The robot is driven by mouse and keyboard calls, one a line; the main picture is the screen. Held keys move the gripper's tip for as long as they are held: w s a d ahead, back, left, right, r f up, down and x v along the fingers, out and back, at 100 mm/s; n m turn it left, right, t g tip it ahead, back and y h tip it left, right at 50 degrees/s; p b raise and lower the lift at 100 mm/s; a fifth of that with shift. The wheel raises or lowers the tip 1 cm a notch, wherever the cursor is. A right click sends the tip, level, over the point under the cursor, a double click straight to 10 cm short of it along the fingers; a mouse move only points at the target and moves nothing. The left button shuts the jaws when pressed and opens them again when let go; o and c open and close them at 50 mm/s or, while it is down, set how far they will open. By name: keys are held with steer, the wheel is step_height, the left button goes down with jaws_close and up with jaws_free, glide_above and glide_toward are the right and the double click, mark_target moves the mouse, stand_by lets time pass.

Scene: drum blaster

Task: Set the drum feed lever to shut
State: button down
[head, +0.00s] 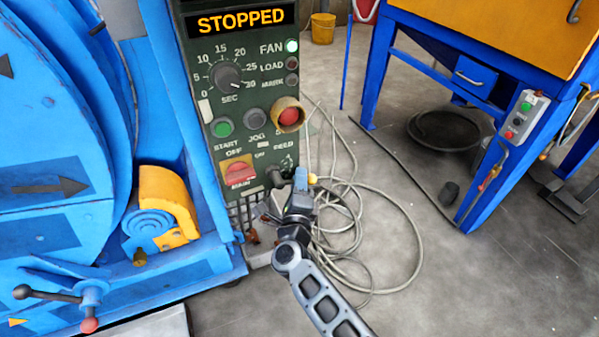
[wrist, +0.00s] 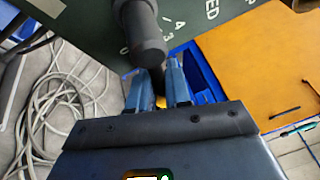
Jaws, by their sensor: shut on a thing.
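The drum feed lever (head: 274,176) is a dark lever with a thick round grip, low on the right of the green control panel, under the FEED label. In the wrist view the lever (wrist: 146,40) comes down from the top to the fingertips. My gripper (head: 301,180) is at the panel's lower right, beside the lever. In the wrist view my gripper (wrist: 158,76) has its blue fingers close together, shut on the lever's end. The fingers hide part of that end. Scale marks show beside the lever, but I cannot read its setting.
The panel's display (head: 241,20) reads STOPPED. A red emergency button (head: 290,116) in a yellow collar sits above the lever, and a red main switch (head: 239,171) to its left. Coiled cables (head: 365,235) lie on the floor. The blue drum machine (head: 60,130) fills the left.

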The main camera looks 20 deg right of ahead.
steer(key=m+p, duration=0.1)
steer(key=f+m+g+p, duration=0.1)
steer(key=m, duration=0.1)
steer(key=shift+a+f+y, duration=0.1)
steer(key=shift+a+y, duration=0.2)
steer(key=shift+a+f+m+g+y+p, duration=0.4)
steer(key=shift+f+m+g+p, duration=0.35)
steer(key=shift+m, duration=0.45)
steer(key=c, duration=1.1)
jaws_free()
steer(key=shift+r, duration=0.1)
steer(key=shift+c, duration=0.2)
steer(key=p+v, duration=0.2)
steer(key=v, duration=0.6)
steer(key=shift+p, duration=0.4)
